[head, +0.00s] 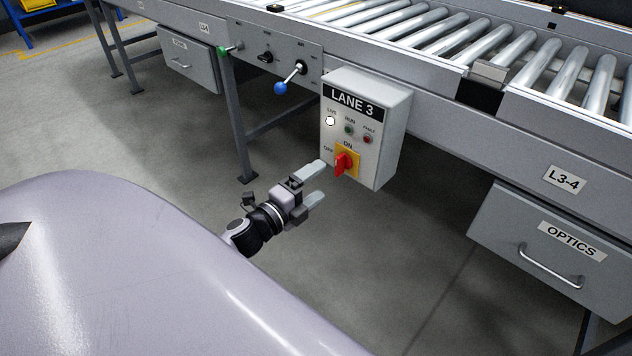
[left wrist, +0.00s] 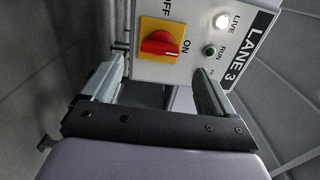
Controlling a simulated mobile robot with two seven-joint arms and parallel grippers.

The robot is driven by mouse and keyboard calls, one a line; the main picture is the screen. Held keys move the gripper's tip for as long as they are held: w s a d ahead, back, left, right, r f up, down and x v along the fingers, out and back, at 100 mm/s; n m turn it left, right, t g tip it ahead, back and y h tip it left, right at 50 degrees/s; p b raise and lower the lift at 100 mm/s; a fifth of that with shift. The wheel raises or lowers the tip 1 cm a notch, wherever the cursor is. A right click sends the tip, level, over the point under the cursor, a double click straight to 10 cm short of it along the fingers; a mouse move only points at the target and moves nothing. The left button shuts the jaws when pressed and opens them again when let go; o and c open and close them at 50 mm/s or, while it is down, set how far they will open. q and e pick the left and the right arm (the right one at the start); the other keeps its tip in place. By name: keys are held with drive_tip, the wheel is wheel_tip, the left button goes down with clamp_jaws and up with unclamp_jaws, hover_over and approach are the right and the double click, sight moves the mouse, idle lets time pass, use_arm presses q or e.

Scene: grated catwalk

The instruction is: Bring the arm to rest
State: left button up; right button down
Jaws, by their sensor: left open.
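My left gripper (head: 318,181) is open and empty, just in front of the lower left of the grey LANE 3 control box (head: 393,135). The red rotary switch (head: 345,163) sits on a yellow plate on the box. In the left wrist view the red switch (left wrist: 161,43) lies beyond the two spread fingers (left wrist: 157,85), with a gap and nothing between them. The switch's handle appears lined up with the ON mark. The LIVE lamp (head: 330,121) glows white; the RUN lamp (head: 348,129) looks dim green. My right gripper is out of view.
A roller conveyor (head: 440,40) runs along the back above the box. A blue-knobbed lever (head: 281,88) sticks out left of the box. An OPTICS drawer (head: 545,250) hangs at the right. The floor below the gripper is clear.

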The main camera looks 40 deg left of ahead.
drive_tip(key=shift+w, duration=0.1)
use_arm(q)
drive_tip(key=s+d+n+g+h, duration=0.25)
drive_tip(key=s+d+n, duration=0.55)
drive_tip(key=d, duration=0.4)
drive_tip(key=s+d+n+g+h, duration=0.1)
drive_tip(key=s+d+n+g, duration=0.3)
drive_tip(key=s+d+n, duration=0.55)
drive_tip(key=a+r+y+p, duration=0.1)
drive_tip(key=a+r+p, duration=0.2)
drive_tip(key=r+p, duration=0.4)
drive_tip(key=s+a+r+g+y+p, duration=0.1)
drive_tip(key=r+p, duration=0.7)
drive_tip(key=p, duration=1.3)
drive_tip(key=a+y, duration=0.1)
drive_tip(key=a, duration=0.1)
drive_tip(key=shift+s+a+r+m, duration=0.15)
drive_tip(key=shift+a+m, duration=0.2)
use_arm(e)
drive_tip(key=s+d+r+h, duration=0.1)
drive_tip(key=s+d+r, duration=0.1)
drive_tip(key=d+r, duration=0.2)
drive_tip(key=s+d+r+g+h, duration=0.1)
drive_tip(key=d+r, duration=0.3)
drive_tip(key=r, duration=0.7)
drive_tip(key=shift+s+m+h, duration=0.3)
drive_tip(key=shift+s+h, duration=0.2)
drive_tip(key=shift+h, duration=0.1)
